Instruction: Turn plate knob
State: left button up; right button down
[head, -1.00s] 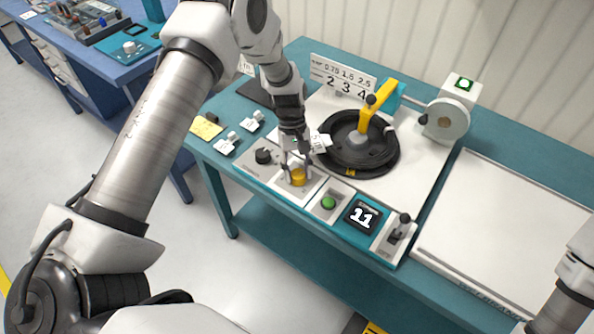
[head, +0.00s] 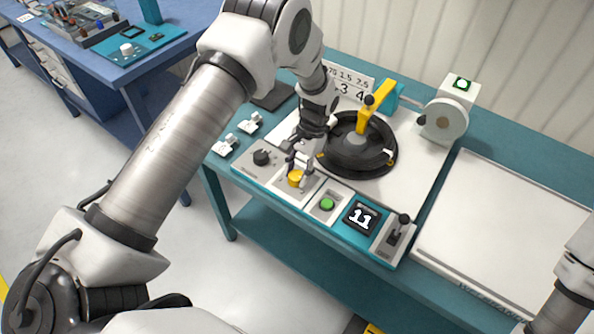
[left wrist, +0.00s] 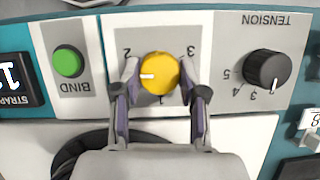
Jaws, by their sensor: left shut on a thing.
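The yellow knob (head: 295,179) sits on a pale panel at the front of the bench's control strip. In the left wrist view the yellow knob (left wrist: 160,73) carries a white mark pointing left, between the printed 1 and 2; a 3 is at its other side. My left gripper (head: 301,176) reaches down over the knob from above. In the left wrist view the left gripper's fingers (left wrist: 163,80) stand on either side of the knob and are shut on it. My right gripper is out of the picture; only part of its arm shows at lower right.
A black tension knob (left wrist: 267,69) and a green button (left wrist: 68,62) flank the yellow knob. A display (head: 362,217) reads 11, with a black lever (head: 398,229) beyond it. A black reel plate (head: 358,157) with a yellow arm (head: 379,98) stands close behind.

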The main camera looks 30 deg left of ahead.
pick_arm(q)
jog(key=m+y, duration=0.1)
jog(key=m, duration=0.4)
jog(key=shift+s+d+t+y+p, duration=0.1)
jog(key=shift+d+t+y+p, duration=0.05)
jog(key=shift+t+y+p, duration=0.2)
dwell(0.3)
jog(key=o, duration=1.1)
jog(key=shift+o, duration=0.2)
jog(key=v, duration=1.2)
